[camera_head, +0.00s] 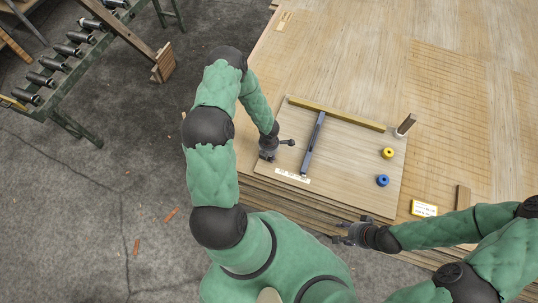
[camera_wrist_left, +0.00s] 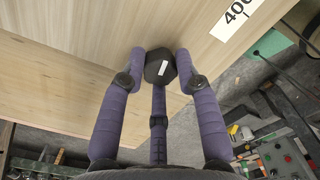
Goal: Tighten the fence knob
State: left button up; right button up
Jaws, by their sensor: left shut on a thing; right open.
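The fence knob (camera_wrist_left: 160,68) is black and faceted with a white mark. It sits at the edge of the pale wooden board in the left wrist view. My left gripper (camera_wrist_left: 160,80) is shut on the knob, with its purple fingers around it. In the head view my left gripper (camera_head: 272,150) is at the left edge of the board (camera_head: 350,170), and I cannot make out the knob there. A dark grey bar (camera_head: 313,145) and a tan strip (camera_head: 335,113) lie on the board. My right gripper (camera_head: 344,234) is open and empty by the near table edge.
A yellow ring (camera_head: 387,153) and a blue ring (camera_head: 382,181) lie on the board's right side. An upright block (camera_head: 405,125) stands at its far right corner. A roller conveyor (camera_head: 70,50) stands at the far left.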

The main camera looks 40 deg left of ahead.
pick_arm(q)
jog(key=shift+m, duration=0.4)
jog(key=shift+m+p, duration=0.35)
jog(key=shift+m, duration=0.05)
jog(key=o, duration=0.8)
jog(key=shift+m, duration=0.3)
notch_tip(320, 180, up, 6)
jog(key=p, duration=0.5)
